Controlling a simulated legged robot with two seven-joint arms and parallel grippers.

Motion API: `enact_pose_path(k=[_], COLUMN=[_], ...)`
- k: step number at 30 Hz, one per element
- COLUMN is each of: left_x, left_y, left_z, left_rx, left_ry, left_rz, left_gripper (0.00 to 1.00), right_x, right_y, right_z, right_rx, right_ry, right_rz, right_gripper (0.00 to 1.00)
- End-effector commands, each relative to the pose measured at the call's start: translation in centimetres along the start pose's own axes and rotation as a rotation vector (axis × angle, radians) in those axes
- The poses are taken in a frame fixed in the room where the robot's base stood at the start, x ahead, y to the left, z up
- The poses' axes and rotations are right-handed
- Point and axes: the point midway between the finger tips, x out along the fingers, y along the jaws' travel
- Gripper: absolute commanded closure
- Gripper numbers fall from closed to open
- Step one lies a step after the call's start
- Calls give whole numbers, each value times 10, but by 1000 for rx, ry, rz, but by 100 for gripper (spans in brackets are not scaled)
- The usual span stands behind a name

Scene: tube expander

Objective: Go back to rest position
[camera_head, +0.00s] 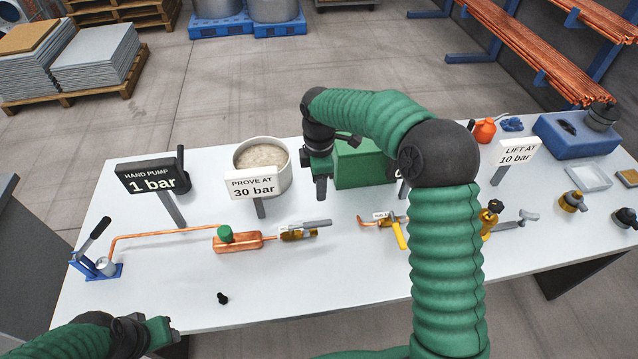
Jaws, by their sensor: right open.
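My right gripper (321,188) hangs over the far middle of the white table (150,300), in front of a green box (358,168). Its jaws are open and no object shows between them. My green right arm crosses the middle right of the view and hides part of the table. My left gripper (160,333) is low at the lower left, by the table's near edge. Its fingers are too unclear to tell whether they are open.
A blue hand pump (97,268) joins a copper pipe to a copper block (237,243). Signs, a round bowl (262,155), brass fittings and a blue case (580,140) stand on the table. A small black part (222,298) lies near the front. The front middle is mostly clear.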

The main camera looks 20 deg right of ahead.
Motion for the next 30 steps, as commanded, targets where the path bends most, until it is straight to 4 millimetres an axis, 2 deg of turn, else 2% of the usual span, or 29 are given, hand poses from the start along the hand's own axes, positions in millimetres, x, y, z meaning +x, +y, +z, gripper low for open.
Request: enact_pose_path(k=[4,15,18,20,22,27,30], left_x=[1,0,2,3,5,11,13], left_y=[0,0,0,0,0,0,0], left_z=[0,0,0,1,1,3,3], left_rx=[0,0,0,0,0,0,0], left_ry=[0,0,0,0,0,0,0], left_rz=[0,0,0,0,0,0,0], left_gripper=[58,58,58,58,58,58,58], right_x=[-7,-6,-5,-1,5,24,34], right_y=[0,0,-9,-24,-51,-138,-180], right_z=[0,0,-4,-10,-17,-12,-4], right_rx=[0,0,37,111,258,779,1054], right_ry=[0,0,-5,-9,-8,64,131], right_rz=[-1,0,7,21,49,126,149], right_gripper=[58,58,58,58,58,58,58])
